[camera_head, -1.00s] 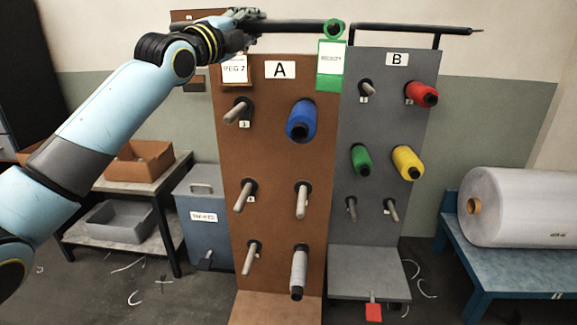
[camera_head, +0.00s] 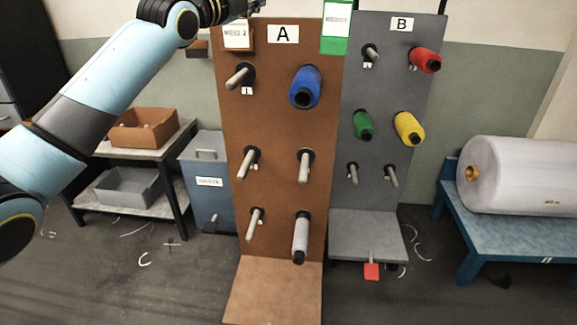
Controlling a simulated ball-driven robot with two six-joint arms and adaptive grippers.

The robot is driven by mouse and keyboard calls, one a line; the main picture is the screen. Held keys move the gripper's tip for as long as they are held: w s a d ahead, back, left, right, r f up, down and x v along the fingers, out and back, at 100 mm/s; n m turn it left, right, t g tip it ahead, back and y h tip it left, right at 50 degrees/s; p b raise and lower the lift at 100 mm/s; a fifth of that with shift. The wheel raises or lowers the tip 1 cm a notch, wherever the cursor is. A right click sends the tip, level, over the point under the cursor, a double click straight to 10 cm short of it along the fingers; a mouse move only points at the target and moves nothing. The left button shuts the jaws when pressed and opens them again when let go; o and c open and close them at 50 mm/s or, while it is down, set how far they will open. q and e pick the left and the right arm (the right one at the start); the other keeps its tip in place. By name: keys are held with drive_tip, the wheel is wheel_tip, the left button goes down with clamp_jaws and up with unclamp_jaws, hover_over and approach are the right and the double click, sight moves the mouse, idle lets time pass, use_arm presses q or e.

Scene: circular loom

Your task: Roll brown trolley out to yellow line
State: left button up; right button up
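The brown trolley (camera_head: 274,120) is a tall upright panel marked A with a flat brown base (camera_head: 275,290) on the floor. It carries several pegs, a blue spool (camera_head: 305,87) and a pale grey spool (camera_head: 300,238). My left arm comes in from the left, and my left gripper (camera_head: 243,8) is at the top edge of the view by the trolley's upper left corner. The gripper is partly cut off, so its grip cannot be told. The trolley's top bar is out of view. My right gripper and the yellow line are not seen.
A grey trolley (camera_head: 383,180) marked B stands close on the right with red, green and yellow spools and a red pedal (camera_head: 371,271). A blue bin (camera_head: 208,180) and a shelf (camera_head: 140,205) stand left. A blue bench (camera_head: 510,235) with a large roll (camera_head: 525,175) stands right. Scraps lie on the floor.

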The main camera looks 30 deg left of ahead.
use_arm(q)
drive_tip(key=shift+r, duration=0.1)
drive_tip(key=shift+r, duration=0.15)
drive_tip(key=shift+r+p, duration=1.1)
drive_tip(key=shift+r, duration=0.1)
drive_tip(key=shift+w+r, duration=0.15)
drive_tip(key=shift+r, duration=0.15)
drive_tip(key=shift+s+f, duration=0.25)
drive_tip(key=shift+s, duration=0.2)
drive_tip(key=s+f, duration=0.2)
drive_tip(key=s, duration=0.8)
drive_tip(key=shift+s+a+f, duration=0.25)
drive_tip(key=shift+s, duration=0.15)
